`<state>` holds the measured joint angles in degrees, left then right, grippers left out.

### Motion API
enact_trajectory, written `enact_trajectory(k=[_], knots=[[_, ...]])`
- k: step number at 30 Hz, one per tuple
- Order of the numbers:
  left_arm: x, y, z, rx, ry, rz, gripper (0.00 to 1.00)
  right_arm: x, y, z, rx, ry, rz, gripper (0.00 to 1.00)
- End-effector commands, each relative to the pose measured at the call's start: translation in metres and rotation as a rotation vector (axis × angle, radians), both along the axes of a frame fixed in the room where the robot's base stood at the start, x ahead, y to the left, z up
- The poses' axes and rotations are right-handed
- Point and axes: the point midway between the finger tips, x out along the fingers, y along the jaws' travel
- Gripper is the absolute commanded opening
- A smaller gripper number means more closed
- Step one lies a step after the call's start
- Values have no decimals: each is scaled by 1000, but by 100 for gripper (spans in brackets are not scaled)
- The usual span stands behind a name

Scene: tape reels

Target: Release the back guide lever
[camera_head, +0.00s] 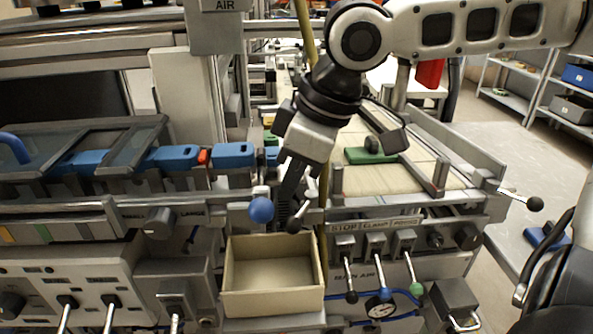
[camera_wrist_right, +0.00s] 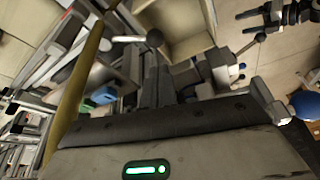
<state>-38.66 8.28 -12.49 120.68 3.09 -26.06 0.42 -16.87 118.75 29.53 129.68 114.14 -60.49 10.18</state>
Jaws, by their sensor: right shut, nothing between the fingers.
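My right gripper (camera_head: 288,200) reaches down over the front of the machine with its fingers shut and empty. A lever with a blue ball knob (camera_head: 261,209) is just left of the fingertips, and one with a black knob (camera_head: 297,225) is just right of them. I cannot tell which lever is the back guide lever, or whether the fingers touch either one. In the right wrist view, the shut fingers (camera_wrist_right: 157,75) point at the machine, with a black-knobbed lever (camera_wrist_right: 154,38) near their tips and a blue ball (camera_wrist_right: 304,105) at the right edge.
An open tan box (camera_head: 272,312) sits below the gripper. Several small levers (camera_head: 376,262) line the front panel to its right. A black-knobbed lever (camera_head: 535,204) sticks out at the right end. A green block (camera_head: 370,156) lies on the pale bed behind. A yellowish strip runs beside my wrist.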

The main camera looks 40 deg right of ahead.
Motion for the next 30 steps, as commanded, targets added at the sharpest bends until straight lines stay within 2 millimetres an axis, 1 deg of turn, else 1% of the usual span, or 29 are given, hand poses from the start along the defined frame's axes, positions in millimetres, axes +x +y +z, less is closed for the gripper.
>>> enact_trajectory(k=[1,3,6,10,14,23,30], knots=[[1,0,-3,-3,-4,1,76,2,2,-13,-3,5,3,0],[2,-1,-3,-8,-9,1,76,5,5,-25,-2,6,1,0],[3,-1,-2,-15,-17,3,76,9,8,-38,-1,4,2,0],[5,-2,0,-22,-23,3,76,13,11,-49,-2,1,1,0],[4,-2,-1,-26,-20,5,76,14,12,-52,0,0,1,0],[2,-2,-2,-27,-14,8,76,14,12,-52,0,-1,1,0],[2,-1,9,-15,-13,7,76,12,5,-48,6,-1,16,0]])
